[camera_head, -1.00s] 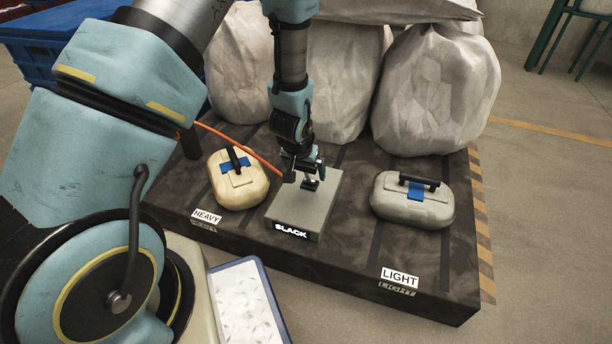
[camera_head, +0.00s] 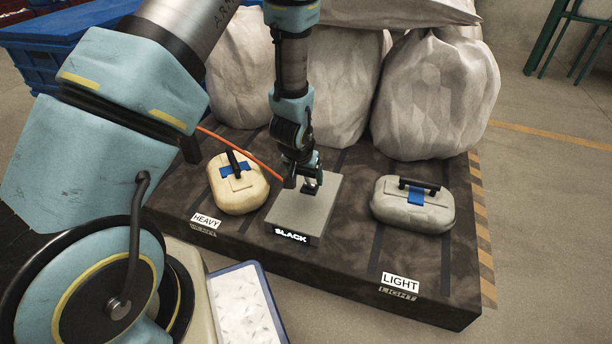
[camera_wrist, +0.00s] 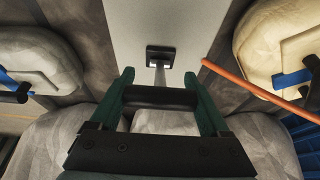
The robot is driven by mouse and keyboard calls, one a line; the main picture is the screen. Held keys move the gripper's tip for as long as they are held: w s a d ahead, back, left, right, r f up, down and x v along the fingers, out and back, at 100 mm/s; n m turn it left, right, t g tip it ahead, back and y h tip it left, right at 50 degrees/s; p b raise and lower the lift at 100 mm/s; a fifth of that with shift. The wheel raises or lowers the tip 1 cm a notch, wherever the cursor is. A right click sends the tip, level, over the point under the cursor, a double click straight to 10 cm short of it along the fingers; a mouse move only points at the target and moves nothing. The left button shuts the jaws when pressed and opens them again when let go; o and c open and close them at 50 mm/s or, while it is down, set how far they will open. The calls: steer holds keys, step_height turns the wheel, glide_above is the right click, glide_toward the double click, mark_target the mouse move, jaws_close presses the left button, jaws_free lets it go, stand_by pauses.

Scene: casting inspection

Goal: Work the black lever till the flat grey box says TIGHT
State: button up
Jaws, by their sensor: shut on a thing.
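The flat grey box (camera_head: 325,199) lies on the dark platform, and its front display (camera_head: 291,236) reads SLACK. A lever stands on its top, with a dark base (camera_wrist: 161,54), a pale shaft (camera_wrist: 159,76) and a black cross grip (camera_wrist: 160,97). My gripper (camera_head: 305,178) is over the middle of the box. In the wrist view its two green fingers (camera_wrist: 161,100) are shut on the black lever's grip. In the head view the gripper hides much of the lever.
A cream case (camera_head: 238,193) by the HEAVY label stands left of the box; a grey case (camera_head: 412,211) by the LIGHT label stands right. Pale sacks (camera_head: 435,90) crowd behind. An orange rod (camera_head: 240,150) slants close to my gripper.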

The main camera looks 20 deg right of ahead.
jaws_close()
steer(key=shift+r, duration=0.15)
steer(key=g+y+p, duration=0.1)
steer(key=p, duration=0.2)
steer(key=shift+w+d+r, duration=0.3)
steer(key=shift+w+r, duration=0.05)
steer(key=shift+r, duration=0.05)
steer(key=w+d+g+y+p, duration=0.1)
steer(key=p, duration=0.3)
steer(key=shift+r+g+y, duration=0.15)
steer(key=shift+g+y, duration=0.15)
steer(key=shift+g, duration=0.1)
steer(key=w+d+g+y+p, duration=0.1)
steer(key=w+g+y, duration=0.1)
steer(key=shift+d+f+g+y+p, duration=0.3)
steer(key=shift+d+f+p, duration=0.1)
steer(key=shift+w+d+f, duration=0.3)
steer(key=shift+w+d, duration=0.2)
steer(key=shift+w, duration=0.05)
steer(key=shift+w+d+f, duration=0.2)
steer(key=shift+f, duration=0.15)
